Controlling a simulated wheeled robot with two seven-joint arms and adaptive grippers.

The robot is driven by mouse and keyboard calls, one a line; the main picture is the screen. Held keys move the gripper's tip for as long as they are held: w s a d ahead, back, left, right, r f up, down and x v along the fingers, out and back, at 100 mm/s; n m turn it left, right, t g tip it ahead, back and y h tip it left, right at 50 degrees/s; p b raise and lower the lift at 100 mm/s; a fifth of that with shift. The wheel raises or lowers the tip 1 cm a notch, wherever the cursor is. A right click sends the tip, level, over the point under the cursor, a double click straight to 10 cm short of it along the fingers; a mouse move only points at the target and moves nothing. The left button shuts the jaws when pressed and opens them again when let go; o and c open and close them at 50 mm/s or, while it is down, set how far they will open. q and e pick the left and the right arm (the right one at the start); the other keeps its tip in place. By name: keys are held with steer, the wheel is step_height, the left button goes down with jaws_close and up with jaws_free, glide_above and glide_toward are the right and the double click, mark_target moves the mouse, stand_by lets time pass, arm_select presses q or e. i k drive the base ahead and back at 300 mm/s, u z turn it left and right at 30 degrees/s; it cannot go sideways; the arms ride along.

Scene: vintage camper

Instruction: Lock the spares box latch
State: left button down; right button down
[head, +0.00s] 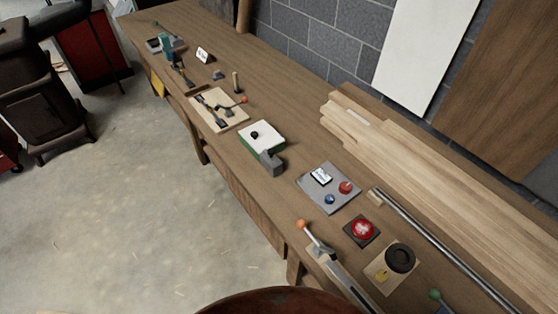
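A small box with a white top and green side (264,133) sits near the middle of the workbench. It has a black knob on top and a grey block (271,162) at its front corner. I cannot tell whether this is the spares box, and no latch is clear at this size. A wooden board (214,122) with dark metal fittings and an orange-tipped lever lies farther along the bench. Neither of my grippers is in view.
The workbench (240,172) also carries a grey panel (318,191) with buttons, a red button (364,229), an orange-knobbed lever (304,226), a black ring (400,258), a metal pipe (436,244) and stacked planks (420,160).

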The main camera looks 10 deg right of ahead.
mark_target(270, 152)
steer(key=z, duration=0.8)
steer(key=i, duration=0.4)
steer(key=u, duration=0.1)
